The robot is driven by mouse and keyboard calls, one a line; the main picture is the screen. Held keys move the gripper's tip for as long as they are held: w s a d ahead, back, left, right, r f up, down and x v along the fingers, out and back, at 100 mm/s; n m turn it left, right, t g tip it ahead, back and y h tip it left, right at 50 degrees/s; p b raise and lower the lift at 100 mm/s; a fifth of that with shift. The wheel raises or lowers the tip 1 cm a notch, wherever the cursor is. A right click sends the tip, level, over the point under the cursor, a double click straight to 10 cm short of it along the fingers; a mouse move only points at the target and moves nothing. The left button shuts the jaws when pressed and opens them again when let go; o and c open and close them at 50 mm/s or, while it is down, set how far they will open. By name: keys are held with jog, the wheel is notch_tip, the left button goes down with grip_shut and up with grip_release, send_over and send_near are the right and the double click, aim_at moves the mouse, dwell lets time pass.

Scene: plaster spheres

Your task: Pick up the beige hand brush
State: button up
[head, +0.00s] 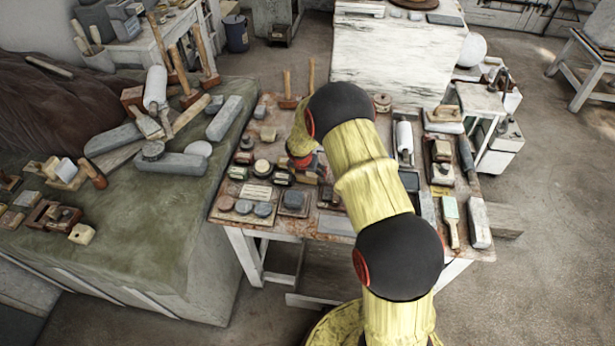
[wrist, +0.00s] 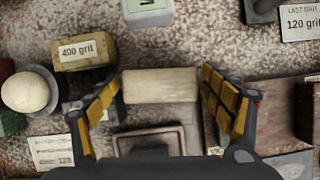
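A beige, rectangular block-like thing, which looks like the back of the beige hand brush (wrist: 160,86), lies on the speckled worktop in the wrist view. My gripper (wrist: 160,80) is open, with one yellow-padded finger beyond each short end of it. The gaps at both ends look narrow, and I cannot tell how high the fingertips are above it. In the head view my yellow and black arm reaches over the crowded table (head: 335,224); the gripper end is mostly hidden behind the arm, and I cannot make out the brush there.
A yellowish 400 grit block (wrist: 84,52) and a pale ball (wrist: 26,92) lie left of the fingers. A dark-framed tray (wrist: 150,141) lies just below the beige piece. A brown block (wrist: 288,108) stands right. A green bench (head: 185,235) adjoins the table's left.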

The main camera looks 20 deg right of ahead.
jog(key=c, duration=1)
jog(key=shift+o, duration=0.2)
jog(key=shift+r, duration=0.1)
jog(key=shift+w+r, duration=0.1)
jog(key=shift+r, duration=0.45)
notch_tip(320, 180, up, 2)
jog(key=shift+r+p, duration=0.25)
jog(key=shift+p, duration=0.3)
jog(key=s+a+r, duration=0.9)
jog(key=s, duration=0.1)
jog(key=shift+s+a+r+p, duration=0.15)
jog(key=shift+s+p, duration=0.15)
jog(key=shift+s, duration=0.05)
